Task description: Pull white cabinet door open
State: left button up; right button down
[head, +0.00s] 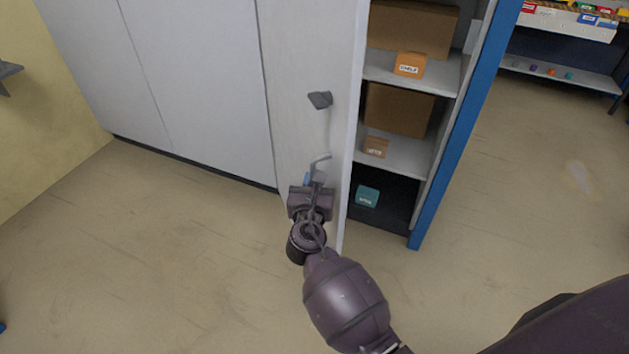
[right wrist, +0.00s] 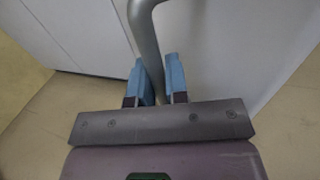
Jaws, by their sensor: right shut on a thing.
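The white cabinet door (head: 305,50) stands partly open, its free edge swung out in front of the shelves in the head view. My right gripper (head: 314,180) is low at the door face, at the handle. In the right wrist view, the blue fingers of the right gripper (right wrist: 156,78) are on either side of the grey handle bar (right wrist: 147,40) and shut on it. Its lower end is hidden between the fingers. My left gripper is not in view.
The open cabinet has shelves (head: 400,70) with brown boxes, an orange box (head: 409,64) and a teal box (head: 367,196). A blue post (head: 465,130) edges it. Closed white panels (head: 190,70) stand left. The floor (head: 170,260) in front is clear.

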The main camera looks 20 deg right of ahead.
jog(key=c, duration=1.2)
grip_release()
jog(key=shift+o, duration=0.2)
jog(key=v, duration=1.1)
jog(key=shift+p, duration=0.3)
jog(key=shift+w, duration=0.1)
jog(key=shift+c, duration=0.4)
